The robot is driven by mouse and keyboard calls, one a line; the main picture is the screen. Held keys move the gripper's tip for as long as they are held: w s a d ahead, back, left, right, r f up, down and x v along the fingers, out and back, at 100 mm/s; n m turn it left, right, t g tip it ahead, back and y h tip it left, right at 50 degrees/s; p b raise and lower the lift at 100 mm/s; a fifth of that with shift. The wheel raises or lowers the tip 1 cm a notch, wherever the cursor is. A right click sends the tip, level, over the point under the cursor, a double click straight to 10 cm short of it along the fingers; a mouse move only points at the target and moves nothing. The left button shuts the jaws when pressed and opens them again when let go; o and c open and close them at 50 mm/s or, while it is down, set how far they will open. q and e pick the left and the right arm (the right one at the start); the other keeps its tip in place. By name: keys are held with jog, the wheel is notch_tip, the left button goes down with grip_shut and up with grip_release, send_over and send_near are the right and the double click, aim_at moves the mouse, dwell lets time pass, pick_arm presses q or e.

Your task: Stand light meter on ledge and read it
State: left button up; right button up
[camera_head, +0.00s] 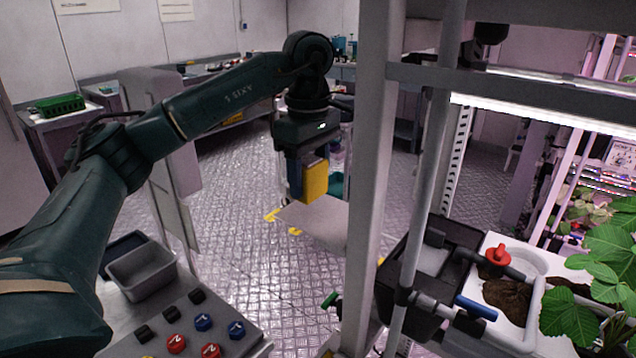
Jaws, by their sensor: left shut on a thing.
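My left arm reaches in from the left, and its gripper (306,172) points down near the middle of the view. It is shut on a yellow block-like thing (315,181), which looks like the light meter. The yellow thing hangs upright in the air, apart from any surface I can make out. Its display cannot be read from here. A flat pale grey plate (318,222) shows below the gripper; I cannot tell whether it is the ledge. My right gripper does not show.
A grey rack post (372,150) stands just right of the gripper. Right of it are a white trough (532,262) with plants, a red valve (498,255) and a blue handle (476,308). A grey bin (140,272) and a button panel (190,325) are lower left.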

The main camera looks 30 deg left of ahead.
aim_at(318, 192)
pick_arm(q)
jog(key=shift+w+d, duration=0.5)
jog(key=shift+w, duration=0.15)
notch_tip(318, 192, down, 3)
jog(key=shift+a+p, duration=0.1)
jog(key=shift+p, duration=0.55)
jog(key=shift+f, duration=0.25)
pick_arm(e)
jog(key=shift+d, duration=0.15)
pick_arm(q)
jog(key=shift+f, duration=0.1)
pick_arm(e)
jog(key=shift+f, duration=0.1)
pick_arm(q)
jog(key=shift+f, duration=0.15)
jog(key=o, duration=1)
jog(key=shift+o, duration=0.2)
